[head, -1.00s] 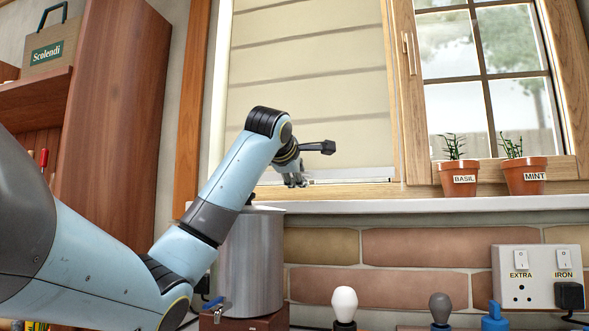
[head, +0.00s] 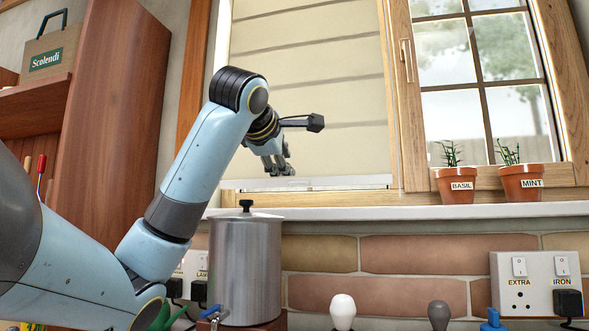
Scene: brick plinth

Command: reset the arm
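My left arm comes in from the left in the head view, bends upward, and ends in the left gripper (head: 280,166). The gripper is in front of the pale blind (head: 325,100), above the window sill. Its fingers are small, dark and seen at an angle, so I cannot tell whether they are open or shut. Nothing is visibly held in it. My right gripper is not in view.
A metal urn (head: 245,268) with a black lid knob and a tap stands below the gripper. Basil (head: 459,186) and mint (head: 522,183) pots stand on the sill (head: 400,211) at right. A socket panel (head: 537,283) is on the brick wall. A wooden cabinet (head: 120,110) stands at left.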

